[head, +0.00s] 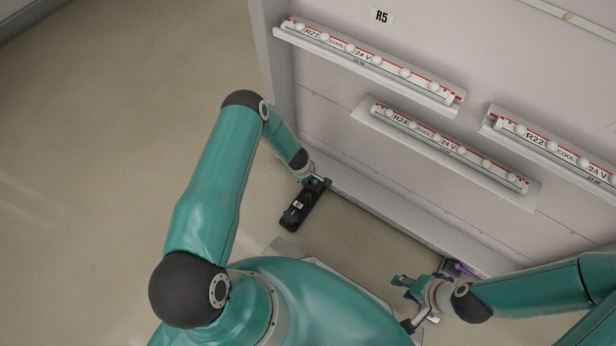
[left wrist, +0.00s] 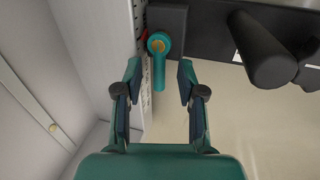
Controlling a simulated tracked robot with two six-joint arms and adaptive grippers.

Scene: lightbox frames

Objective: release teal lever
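My left gripper (left wrist: 160,75) is open, with one finger on each side of the lever in the picture and visible gaps to both. I cannot tell the depth between them. In the head view my left gripper (head: 312,181) is at the foot of the cabinet, and the lever cannot be made out there. My right gripper (head: 405,300) is low near the cabinet's right foot; its finger state is unclear.
A black bar (head: 298,208) lies by my left gripper; a thick black cylinder (left wrist: 258,52) juts out right of the lever. The pale cabinet (head: 330,115) carries labelled lamp strips (head: 370,65). A purple part (head: 461,269) is near my right gripper. Floor at left is clear.

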